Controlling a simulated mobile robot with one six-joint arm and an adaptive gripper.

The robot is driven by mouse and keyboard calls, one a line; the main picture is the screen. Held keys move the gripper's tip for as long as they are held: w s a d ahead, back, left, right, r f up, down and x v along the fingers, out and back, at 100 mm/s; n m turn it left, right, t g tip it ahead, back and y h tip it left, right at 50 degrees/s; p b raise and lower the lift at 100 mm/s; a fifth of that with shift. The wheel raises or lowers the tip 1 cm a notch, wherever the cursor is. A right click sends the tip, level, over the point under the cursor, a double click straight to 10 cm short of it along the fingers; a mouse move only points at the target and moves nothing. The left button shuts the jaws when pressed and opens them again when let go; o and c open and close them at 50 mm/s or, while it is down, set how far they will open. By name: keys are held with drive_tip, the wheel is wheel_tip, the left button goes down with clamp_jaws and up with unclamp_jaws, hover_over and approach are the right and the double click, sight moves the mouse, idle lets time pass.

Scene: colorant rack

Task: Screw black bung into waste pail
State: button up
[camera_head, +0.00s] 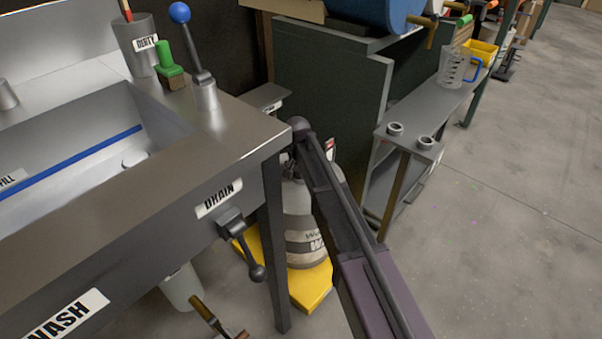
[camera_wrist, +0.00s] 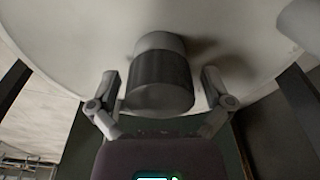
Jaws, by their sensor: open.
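The waste pail (camera_head: 297,202) is a pale, rounded container with a dark band and a partly hidden label, beside the sink's leg in the head view. Its light round top (camera_wrist: 75,35) fills the upper wrist view. The black bung (camera_wrist: 160,82), a dark ribbed cylinder with a greyer band, stands out from that top; how far it is screwed in cannot be told. My gripper (camera_wrist: 160,78) is open, with one finger on each side of the bung and visible gaps between. In the head view my arm hides part of the pail and the bung.
The pail stands on a yellow base (camera_head: 312,287). The metal sink (camera_head: 150,185) with its drain lever (camera_head: 240,245) is close on the left. A dark green cabinet (camera_head: 325,95) and a grey shelf (camera_head: 408,145) stand behind and right. Floor at right is clear.

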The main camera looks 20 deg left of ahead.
drive_tip(key=n, duration=0.6)
drive_tip(key=shift+n+y, duration=0.3)
drive_tip(key=shift+y, duration=0.1)
idle(0.4)
drive_tip(key=c, duration=1.1)
drive_tip(key=m, duration=0.6)
drive_tip(key=shift+h, duration=0.4)
drive_tip(key=m, duration=0.6)
drive_tip(key=shift+m+h, duration=0.3)
drive_tip(key=o, duration=1.1)
